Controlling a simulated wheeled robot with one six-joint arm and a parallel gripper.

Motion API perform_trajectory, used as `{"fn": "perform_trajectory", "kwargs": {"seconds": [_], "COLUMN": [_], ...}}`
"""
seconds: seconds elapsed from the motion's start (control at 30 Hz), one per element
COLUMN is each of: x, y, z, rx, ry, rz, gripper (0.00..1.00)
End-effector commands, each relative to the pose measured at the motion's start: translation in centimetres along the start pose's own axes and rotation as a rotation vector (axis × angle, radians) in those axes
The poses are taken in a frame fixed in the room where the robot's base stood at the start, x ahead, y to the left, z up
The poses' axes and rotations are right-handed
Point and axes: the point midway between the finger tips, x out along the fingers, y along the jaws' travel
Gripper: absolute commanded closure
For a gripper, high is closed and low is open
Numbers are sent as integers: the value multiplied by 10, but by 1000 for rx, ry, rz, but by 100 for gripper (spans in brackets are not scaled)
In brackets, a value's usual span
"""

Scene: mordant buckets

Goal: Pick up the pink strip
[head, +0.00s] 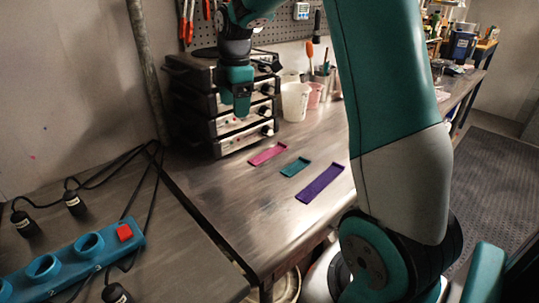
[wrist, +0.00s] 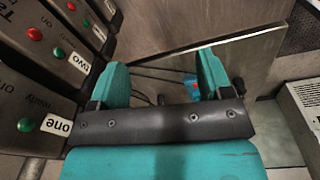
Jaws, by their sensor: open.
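The pink strip (head: 268,154) lies flat on the metal workbench in the head view, in front of the stacked units. It is the leftmost and farthest of three strips, beside a shorter teal strip (head: 295,167) and a longer purple strip (head: 320,184). My gripper (head: 240,106) is up in front of the stacked units, above and to the left of the pink strip and apart from it. In the wrist view my gripper (wrist: 162,78) has its two teal fingers spread wide with nothing held between them. The pink strip does not show in the wrist view.
Stacked dark units (head: 228,125) stand close to my gripper; their labelled fronts (wrist: 45,85) fill the wrist view's left. A teal socket block (head: 75,255) with cables lies at front left. The bench in front of the strips is bare.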

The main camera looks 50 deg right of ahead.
Motion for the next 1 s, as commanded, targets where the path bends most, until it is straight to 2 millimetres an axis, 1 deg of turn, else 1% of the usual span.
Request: {"fn": "perform_trajectory", "kwargs": {"seconds": [0.03, 0.1, 0.2, 0.3, 0.37, 0.47, 0.8, 0.9, 1.0], "x": [8, 13, 19, 23, 28, 42, 117, 133, 142], "y": [16, 32, 46, 52, 53, 53, 50, 49, 49], "z": [28, 58, 90, 108, 113, 115, 118, 119, 120], "rx": [-35, -102, -172, -214, -228, -236, -237, -237, -237], "ry": [-16, -34, -49, -56, -57, -57, -56, -57, -58], "rz": [-9, -20, -33, -42, -46, -50, -50, -48, -46], "gripper": [28, 28, 28, 28, 28, 28, 28, 28, 28]}}
